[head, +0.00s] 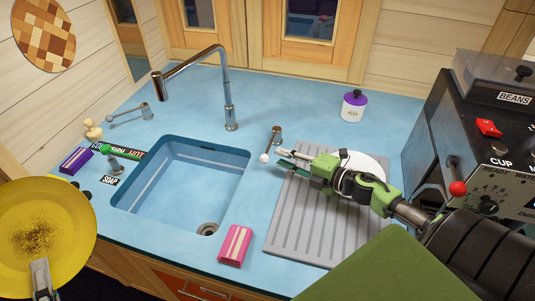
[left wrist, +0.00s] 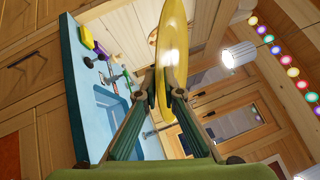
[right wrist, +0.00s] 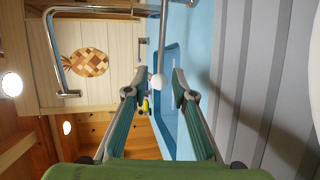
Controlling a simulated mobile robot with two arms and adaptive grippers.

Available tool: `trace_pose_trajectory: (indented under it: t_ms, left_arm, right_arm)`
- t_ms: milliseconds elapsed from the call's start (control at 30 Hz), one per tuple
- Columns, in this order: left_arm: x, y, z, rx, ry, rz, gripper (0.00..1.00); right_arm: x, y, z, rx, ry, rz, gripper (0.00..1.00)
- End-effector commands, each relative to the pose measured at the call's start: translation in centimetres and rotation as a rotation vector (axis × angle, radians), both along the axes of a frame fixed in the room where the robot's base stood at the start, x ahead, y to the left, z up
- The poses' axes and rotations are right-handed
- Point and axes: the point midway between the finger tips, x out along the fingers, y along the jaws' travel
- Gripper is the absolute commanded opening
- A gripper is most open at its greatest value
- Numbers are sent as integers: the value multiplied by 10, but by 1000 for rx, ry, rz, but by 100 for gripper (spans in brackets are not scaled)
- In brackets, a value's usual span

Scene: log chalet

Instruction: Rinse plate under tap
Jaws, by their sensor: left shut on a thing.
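The yellow plate (head: 35,225) is at the lower left of the head view, with brown specks of dirt on its face. My left gripper (head: 40,268) is shut on its rim; the left wrist view shows the plate (left wrist: 174,45) edge-on between the fingertips (left wrist: 168,88). The chrome tap (head: 229,95) arches over the left part of the sink (head: 180,190); I see no water stream. A tap lever (head: 275,135) with a white ball end (head: 264,158) stands right of the sink. My right gripper (head: 284,160) is open beside that ball, which shows between its fingertips (right wrist: 154,86) in the right wrist view.
A white plate (head: 372,162) lies on the grey drainboard (head: 290,235) behind my right gripper. A lidded jar (head: 354,107) and coffee machine (head: 490,140) stand right. A soap dispenser (head: 112,160) is left. The basin is empty.

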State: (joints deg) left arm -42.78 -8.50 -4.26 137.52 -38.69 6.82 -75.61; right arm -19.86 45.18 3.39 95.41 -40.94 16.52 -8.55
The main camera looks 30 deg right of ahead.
Motion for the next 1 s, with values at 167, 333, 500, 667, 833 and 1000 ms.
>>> trace_pose_trajectory:
  t_ms: [167, 333, 500, 667, 833, 1000]
  left_arm:
    - [0, 0, -10, -1, -3, -1, 0]
    - [0, 0, -15, -1, -4, -1, 0]
    - [0, 0, -17, -1, -3, -1, 0]
    - [0, 0, -17, -1, -3, -1, 0]
    - [0, 0, -17, -1, -3, -1, 0]
    - [0, 0, -17, -1, -3, -1, 0]
  right_arm:
    - [29, 9, -7, -2, -4, 0, 24]
    - [49, 15, -10, -2, -4, 0, 24]
    - [61, 20, -13, 0, -1, -1, 24]
    - [65, 21, -14, -1, 0, -1, 24]
    - [65, 21, -14, 0, 0, -1, 24]
    - [65, 21, -14, 0, 0, -1, 0]
